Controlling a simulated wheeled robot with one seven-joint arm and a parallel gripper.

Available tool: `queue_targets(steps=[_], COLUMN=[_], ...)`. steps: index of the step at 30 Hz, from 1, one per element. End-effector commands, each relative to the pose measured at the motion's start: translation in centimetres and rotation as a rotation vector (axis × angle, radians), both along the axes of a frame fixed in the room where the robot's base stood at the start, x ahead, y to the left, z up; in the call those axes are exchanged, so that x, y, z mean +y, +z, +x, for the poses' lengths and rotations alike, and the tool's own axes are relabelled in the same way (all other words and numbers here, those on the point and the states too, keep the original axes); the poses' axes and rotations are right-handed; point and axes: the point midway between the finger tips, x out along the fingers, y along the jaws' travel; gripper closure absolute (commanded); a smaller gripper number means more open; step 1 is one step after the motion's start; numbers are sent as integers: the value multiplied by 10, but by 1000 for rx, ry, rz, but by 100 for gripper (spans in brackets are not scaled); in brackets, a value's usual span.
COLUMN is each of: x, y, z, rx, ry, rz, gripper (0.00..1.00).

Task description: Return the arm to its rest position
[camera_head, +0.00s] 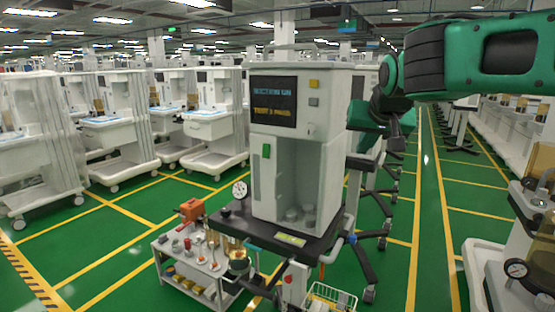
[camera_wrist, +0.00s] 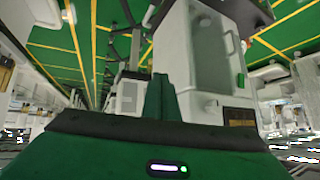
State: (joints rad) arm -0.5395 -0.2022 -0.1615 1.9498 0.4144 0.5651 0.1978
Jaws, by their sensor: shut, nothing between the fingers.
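My green and black arm (camera_head: 470,62) reaches in from the upper right in the head view. It is bent, and its wrist end hangs beside the right side of the white anaesthesia machine (camera_head: 322,110). My gripper (camera_wrist: 160,82) shows in the wrist view as a narrow green form above its wide green body. It is shut with nothing held. In the wrist view the white machine (camera_wrist: 183,45) appears upside down behind and right of the fingers. I cannot tell the exact gap between my arm and the machine.
The machine stands on a dark top (camera_head: 238,228) with a round gauge (camera_head: 240,189). A low white trolley (camera_head: 200,262) with small items stands at its left. More carts (camera_head: 212,120) line the left. A green aisle (camera_head: 430,220) with yellow lines is clear at the right.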

Motion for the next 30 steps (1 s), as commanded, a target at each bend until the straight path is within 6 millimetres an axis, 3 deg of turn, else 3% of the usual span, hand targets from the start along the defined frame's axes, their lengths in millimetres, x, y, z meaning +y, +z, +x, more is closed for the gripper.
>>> queue_targets(steps=[1, 6, 13, 17, 21, 25, 30], x=[-28, -103, -173, -191, -194, -189, -185], y=[-17, -75, -149, -186, -216, -232, -240], z=[-14, -74, -185, -254, -317, -353, -370], rx=[47, 219, 462, 593, 708, 773, 804], ry=[-33, -118, -222, -271, -306, -323, -328], rz=[-6, -13, 29, 79, 142, 184, 206], gripper=[100, 100, 100, 100, 100, 100, 100])
